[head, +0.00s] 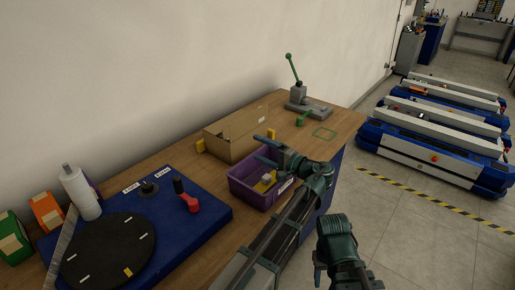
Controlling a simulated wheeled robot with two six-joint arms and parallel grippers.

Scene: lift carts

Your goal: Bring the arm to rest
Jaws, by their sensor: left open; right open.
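My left arm reaches up from the bottom of the head view over the workbench. Its gripper (259,148) is open and empty, pointing left above the back part of a purple bin (249,194). The bin holds small yellow and grey parts, partly hidden by the arm. My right arm is at the lower middle, over the floor beside the bench's right edge. Its gripper (320,270) shows only in part, and its fingertips are hard to make out. I see nothing held in it.
The wooden bench (185,155) carries a cardboard box (236,136), a green-handled press (305,98) and a blue board (190,228) with a black disc (107,252). A white bottle (80,193) stands at left.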

